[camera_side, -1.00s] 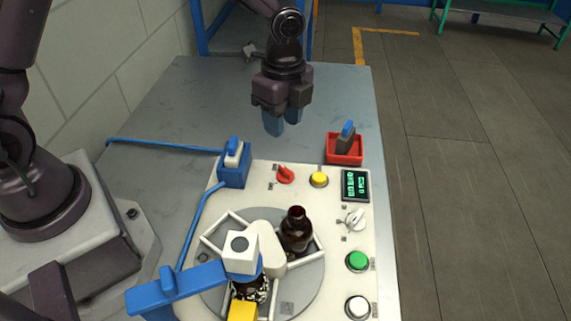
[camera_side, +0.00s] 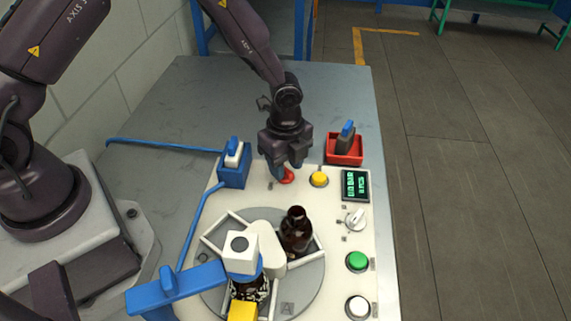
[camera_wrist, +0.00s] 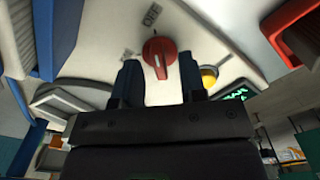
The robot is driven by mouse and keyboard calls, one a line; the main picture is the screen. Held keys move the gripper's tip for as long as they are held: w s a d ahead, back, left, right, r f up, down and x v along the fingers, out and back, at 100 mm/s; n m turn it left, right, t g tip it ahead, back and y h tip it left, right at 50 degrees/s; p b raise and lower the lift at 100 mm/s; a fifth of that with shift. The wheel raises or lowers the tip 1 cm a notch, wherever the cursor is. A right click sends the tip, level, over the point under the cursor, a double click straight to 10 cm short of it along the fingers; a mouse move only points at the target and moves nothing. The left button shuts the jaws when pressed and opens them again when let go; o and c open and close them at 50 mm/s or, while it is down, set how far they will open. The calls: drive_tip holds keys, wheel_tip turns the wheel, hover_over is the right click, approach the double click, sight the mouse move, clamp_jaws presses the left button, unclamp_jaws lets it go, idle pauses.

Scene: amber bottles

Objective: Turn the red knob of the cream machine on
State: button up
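The cream machine (camera_side: 340,285) lies on the grey table. Its red knob (camera_side: 288,177) is at the machine's back edge, left of the yellow button, and partly hidden by my gripper in the side view. My gripper (camera_side: 284,174) is low at the knob. In the wrist view the red knob (camera_wrist: 159,52) shows with its ridge upright, just ahead of and between the two fingertips. A printed label that looks like "OFF" is beyond it. My gripper (camera_wrist: 159,75) is open, its blue fingers apart on either side of the knob. I cannot tell whether they touch it.
A yellow button (camera_side: 319,179), a lit display (camera_side: 355,185) and a white knob (camera_side: 355,219) are to the right. A blue holder (camera_side: 234,170) stands left, a red tray (camera_side: 345,149) behind. A brown bottle (camera_side: 296,232) stands on the turntable in front.

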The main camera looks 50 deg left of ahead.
drive_tip(key=shift+f, duration=0.35)
clamp_jaws()
